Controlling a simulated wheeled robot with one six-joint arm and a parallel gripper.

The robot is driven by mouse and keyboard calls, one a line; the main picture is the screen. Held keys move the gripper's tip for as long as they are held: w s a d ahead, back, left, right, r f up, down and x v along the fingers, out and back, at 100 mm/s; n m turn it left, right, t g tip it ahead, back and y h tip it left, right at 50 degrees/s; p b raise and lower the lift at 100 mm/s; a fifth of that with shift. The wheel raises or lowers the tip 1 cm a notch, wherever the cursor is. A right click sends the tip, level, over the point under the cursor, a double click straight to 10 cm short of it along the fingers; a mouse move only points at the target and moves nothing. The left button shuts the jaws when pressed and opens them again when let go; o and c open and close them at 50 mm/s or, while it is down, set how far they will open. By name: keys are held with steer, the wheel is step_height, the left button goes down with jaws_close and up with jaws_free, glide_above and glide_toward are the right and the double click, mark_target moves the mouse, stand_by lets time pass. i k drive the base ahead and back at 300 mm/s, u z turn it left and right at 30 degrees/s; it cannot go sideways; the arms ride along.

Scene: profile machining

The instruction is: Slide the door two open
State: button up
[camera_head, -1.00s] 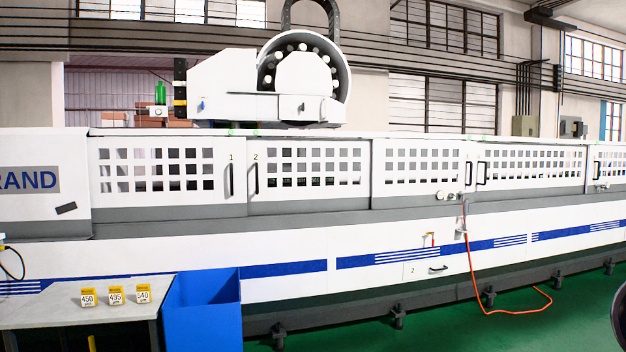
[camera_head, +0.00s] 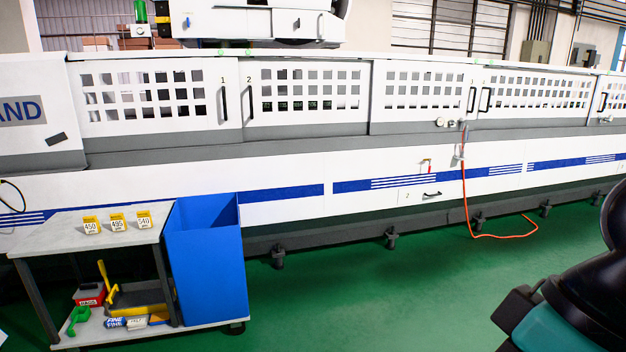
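Door two (camera_head: 310,122) is a white sliding panel with rows of square holes on the long machine. A small "2" and a dark vertical handle (camera_head: 249,101) are at its left edge. Its left edge stands beside door one (camera_head: 150,122), whose handle (camera_head: 224,102) is at its right edge, so door two appears shut. A dark, teal-marked part of my own arm shows at the lower right. My gripper's fingers do not show in the view.
A cart (camera_head: 128,231) with yellow-labelled boxes on top and tools below stands at the lower left, with a blue bin (camera_head: 206,265) beside it. An orange hose (camera_head: 466,205) hangs from the machine to the floor. The green floor (camera_head: 340,300) in front is clear.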

mark_target(257, 125)
steer(key=i, duration=1.8)
steer(key=u, duration=0.35)
steer(key=i, duration=2)
steer(key=u, duration=0.25)
steer(key=i, duration=0.65)
steer(key=u, duration=0.1)
